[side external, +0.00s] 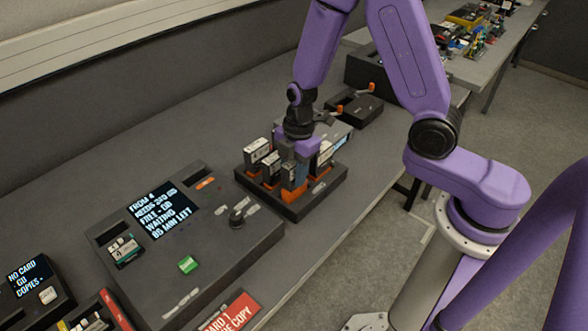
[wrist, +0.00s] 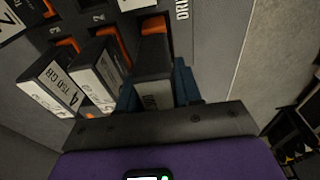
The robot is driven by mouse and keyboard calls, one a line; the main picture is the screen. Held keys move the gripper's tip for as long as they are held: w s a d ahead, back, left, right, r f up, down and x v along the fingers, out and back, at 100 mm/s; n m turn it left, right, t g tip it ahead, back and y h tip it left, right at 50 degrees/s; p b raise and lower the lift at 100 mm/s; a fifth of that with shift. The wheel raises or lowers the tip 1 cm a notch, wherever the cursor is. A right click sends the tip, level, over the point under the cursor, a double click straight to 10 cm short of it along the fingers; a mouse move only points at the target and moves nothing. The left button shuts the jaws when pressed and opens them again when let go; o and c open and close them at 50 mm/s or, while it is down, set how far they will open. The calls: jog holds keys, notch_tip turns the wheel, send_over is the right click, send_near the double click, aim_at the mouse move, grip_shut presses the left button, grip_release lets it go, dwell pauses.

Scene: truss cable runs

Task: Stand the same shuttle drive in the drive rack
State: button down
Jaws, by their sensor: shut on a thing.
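The drive rack (side external: 337,181) is a dark box on the grey bench, with several upright drives in orange-marked slots. My gripper (side external: 297,172) is low over its near side, pointing down. In the wrist view, my gripper (wrist: 156,92) has its blue fingers shut on a dark grey shuttle drive (wrist: 153,66) with a pale label. An orange part (wrist: 154,25) lies just beyond that drive. The held drive is at a rack slot; whether it is fully seated is hidden. A white-labelled drive numbered 4 (wrist: 60,84) and another labelled drive (wrist: 99,75) stand left of it.
A console (side external: 200,255) with a text screen (side external: 162,211), a knob and a green button lies left of the rack. A smaller screen unit (side external: 35,283) is at far left. A dark box with an orange lever (side external: 355,108) is behind the rack.

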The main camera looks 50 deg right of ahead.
aim_at(293, 161)
jog(key=shift+f, duration=1.15)
dwell(1.0)
jog(key=shift+c, duration=1.8)
grip_release()
jog(key=shift+r, duration=3.7)
